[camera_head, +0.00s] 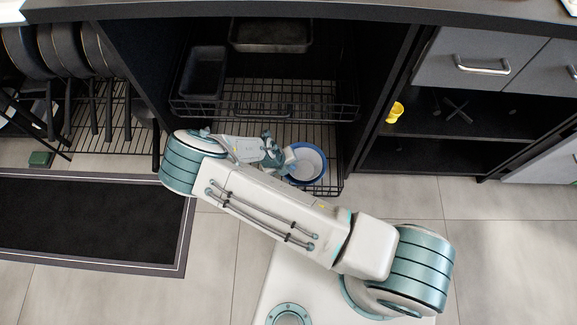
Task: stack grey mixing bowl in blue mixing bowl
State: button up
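A round bowl with a blue rim (325,166), the blue mixing bowl, sits at the front right of the lower wire rack in the open cabinet. Its inside looks pale grey to white. My gripper (288,158) is at the left side of this bowl, over or against its rim. My wrist and hand cover part of that side, and the fingers are too small to tell open from shut. I cannot make out a separate grey mixing bowl; whether the pale inside is a second bowl is unclear.
The lower wire rack (250,130) sits below an upper rack with a dark bin (203,73) and a metal tray (270,36). A yellow cup (395,111) stands on the right shelf. Pans (62,50) hang at left. A dark mat (90,222) lies on the floor.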

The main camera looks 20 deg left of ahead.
jog(key=shift+r+p, duration=0.7)
jog(key=shift+r, duration=0.1)
jog(key=p+v, duration=0.2)
jog(key=v, duration=0.5)
